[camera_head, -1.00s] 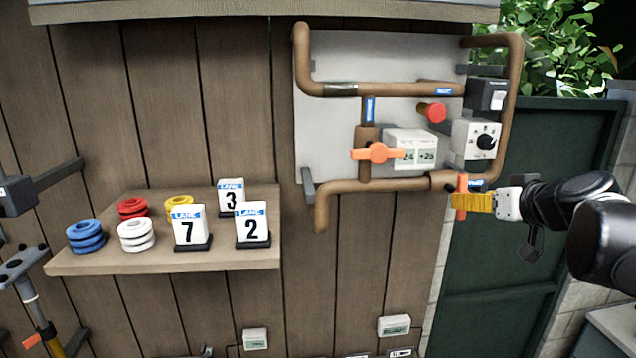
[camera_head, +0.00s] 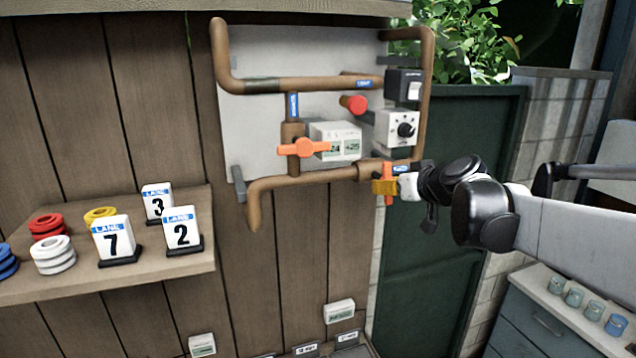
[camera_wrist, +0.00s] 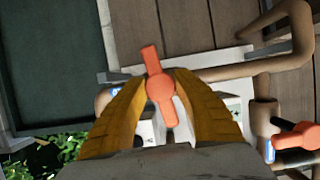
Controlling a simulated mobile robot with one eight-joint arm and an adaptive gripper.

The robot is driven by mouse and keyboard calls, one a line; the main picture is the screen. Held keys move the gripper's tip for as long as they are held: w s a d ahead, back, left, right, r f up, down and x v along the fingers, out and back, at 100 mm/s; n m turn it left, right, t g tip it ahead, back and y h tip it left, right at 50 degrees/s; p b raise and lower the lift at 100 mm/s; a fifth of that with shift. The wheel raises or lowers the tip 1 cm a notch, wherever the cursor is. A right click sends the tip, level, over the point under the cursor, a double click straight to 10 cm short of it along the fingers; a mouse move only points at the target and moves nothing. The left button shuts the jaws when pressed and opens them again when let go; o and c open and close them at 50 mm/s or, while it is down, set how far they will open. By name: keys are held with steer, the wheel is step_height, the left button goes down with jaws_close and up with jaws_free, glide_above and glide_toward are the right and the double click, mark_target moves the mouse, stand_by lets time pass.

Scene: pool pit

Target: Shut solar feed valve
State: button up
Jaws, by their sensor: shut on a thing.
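An orange valve handle (camera_head: 388,171) sits at the right end of the lower brown pipe and stands about upright in the head view. My gripper (camera_head: 385,187), with yellow fingers, is shut on this handle. In the wrist view the handle (camera_wrist: 160,88) shows between the two curved fingers, its bar tilted slightly. A blue label (camera_head: 400,170) is next to it, too small to read. A second orange handle (camera_head: 303,148) lies about level across the short vertical pipe. It also shows at the right of the wrist view (camera_wrist: 300,136).
A red knob (camera_head: 355,104), a white display box (camera_head: 336,143), a dial box (camera_head: 397,128) and a switch box (camera_head: 404,86) are close by on the panel (camera_head: 262,120). A shelf (camera_head: 150,268) with rings and lane signs is at left. A green door (camera_head: 425,255) stands behind my arm.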

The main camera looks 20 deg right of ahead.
steer(key=shift+f+m+y+b, duration=0.2)
steer(key=shift+m+y+b, duration=0.25)
steer(key=shift+b, duration=0.25)
steer(key=shift+r, duration=0.1)
steer(key=o, duration=1.2)
steer(key=shift+w, duration=0.15)
steer(key=shift+r, duration=0.1)
steer(key=v, duration=1.2)
